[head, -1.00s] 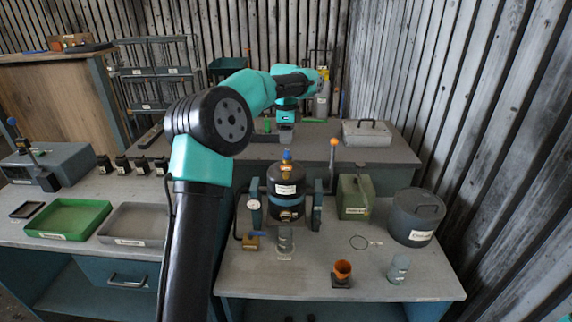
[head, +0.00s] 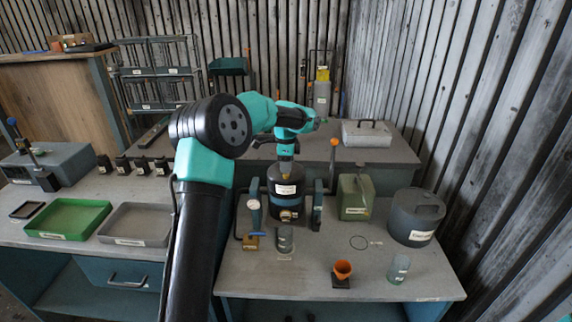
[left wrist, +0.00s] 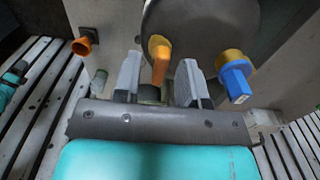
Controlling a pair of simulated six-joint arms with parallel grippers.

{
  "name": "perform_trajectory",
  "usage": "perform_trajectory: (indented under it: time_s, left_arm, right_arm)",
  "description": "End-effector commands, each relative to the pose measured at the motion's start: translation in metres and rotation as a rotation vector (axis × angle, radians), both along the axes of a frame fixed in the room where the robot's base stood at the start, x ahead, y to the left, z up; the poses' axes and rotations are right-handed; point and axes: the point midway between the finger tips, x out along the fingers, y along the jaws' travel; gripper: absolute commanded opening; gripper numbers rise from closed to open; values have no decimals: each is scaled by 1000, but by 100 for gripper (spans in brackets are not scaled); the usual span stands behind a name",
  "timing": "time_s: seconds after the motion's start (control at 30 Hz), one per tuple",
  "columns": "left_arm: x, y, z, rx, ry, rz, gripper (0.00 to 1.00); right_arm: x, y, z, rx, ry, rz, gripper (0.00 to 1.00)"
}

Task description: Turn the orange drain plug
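The orange drain plug (left wrist: 159,60), a flat orange grip on a yellow base, shows on the dark rounded tank (left wrist: 195,35) in the left wrist view. My left gripper (left wrist: 158,82) is open, with one grey finger on each side of the orange plug. I cannot tell whether either finger touches it. A blue plug (left wrist: 234,78) with a brass-coloured base stands to the right, outside the fingers. In the head view my left gripper (head: 287,166) is directly over the top of the black tank (head: 287,191), and the plugs are hidden there. My right gripper is out of view.
A lever with an orange knob (head: 334,143) rises right of the tank.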

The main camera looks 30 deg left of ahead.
Motion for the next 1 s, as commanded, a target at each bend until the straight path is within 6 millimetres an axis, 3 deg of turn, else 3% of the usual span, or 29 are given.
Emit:
perform_trajectory:
  time_s: [0.07, 0.47, 1.0]
  left_arm:
    - [0, 0, 0, 0, 0, 0, 38]
    - [0, 0, 0, 0, 0, 0, 0]
    - [0, 0, 1, 1, 1, 61, 0]
  right_arm:
    - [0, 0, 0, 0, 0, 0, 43]
    - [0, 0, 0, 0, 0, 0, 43]
    - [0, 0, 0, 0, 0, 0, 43]
